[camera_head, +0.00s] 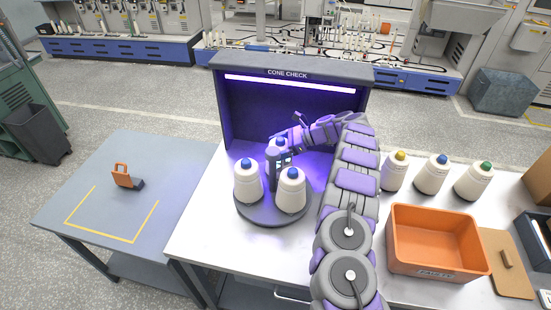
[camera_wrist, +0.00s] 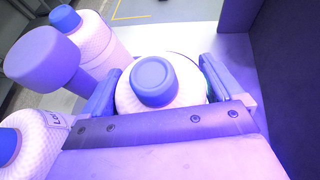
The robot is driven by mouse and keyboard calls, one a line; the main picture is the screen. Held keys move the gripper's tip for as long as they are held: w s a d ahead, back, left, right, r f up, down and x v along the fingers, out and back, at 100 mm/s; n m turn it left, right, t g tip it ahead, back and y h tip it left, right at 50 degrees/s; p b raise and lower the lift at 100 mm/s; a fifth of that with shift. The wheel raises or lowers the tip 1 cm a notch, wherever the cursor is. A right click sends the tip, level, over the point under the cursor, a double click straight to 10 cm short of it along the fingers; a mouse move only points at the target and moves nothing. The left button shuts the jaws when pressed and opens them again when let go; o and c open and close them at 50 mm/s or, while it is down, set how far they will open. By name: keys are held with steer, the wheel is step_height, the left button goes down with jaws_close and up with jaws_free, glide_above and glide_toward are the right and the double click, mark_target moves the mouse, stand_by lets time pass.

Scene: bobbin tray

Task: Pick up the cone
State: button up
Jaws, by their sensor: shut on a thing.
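The front left cone (camera_head: 248,184) and front right cone (camera_head: 290,194) are clear of my gripper (camera_head: 280,155). My gripper reaches in from the right and is shut on the back cone (camera_wrist: 155,85). In the wrist view its two fingers sit on either side of this cone, just below the blue top. In the head view, my gripper hides most of the held cone. I cannot tell whether its base touches the turntable.
The booth (camera_head: 222,100), marked CONE CHECK, has walls close to my gripper. Yellow-, blue- and green-topped cones (camera_head: 395,172) stand at right behind an orange bin (camera_head: 437,222). An orange and dark object (camera_head: 127,176) sits on the left table (camera_head: 90,225), beside a yellow outline.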

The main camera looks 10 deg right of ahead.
mark_target(280, 138)
steer(key=shift+d, duration=0.65)
steer(key=shift+c, duration=2.2)
steer(key=shift+a+f, duration=0.15)
steer(key=shift+a, duration=0.4)
steer(key=c, duration=0.5)
steer(key=shift+d+r, duration=0.25)
steer(key=shift+r, duration=0.05)
steer(key=r, duration=0.2)
steer(key=r+p, duration=0.1)
steer(key=r, duration=0.1)
steer(key=r+p, duration=0.1)
steer(key=r, duration=0.2)
steer(key=shift+s+d, duration=0.15)
steer(key=shift+d, duration=0.1)
steer(key=s+d+p, duration=0.2)
steer(key=s+d, duration=0.8)
steer(key=d, duration=0.4)
steer(key=shift+f, duration=0.2)
steer(key=shift+r, duration=0.15)
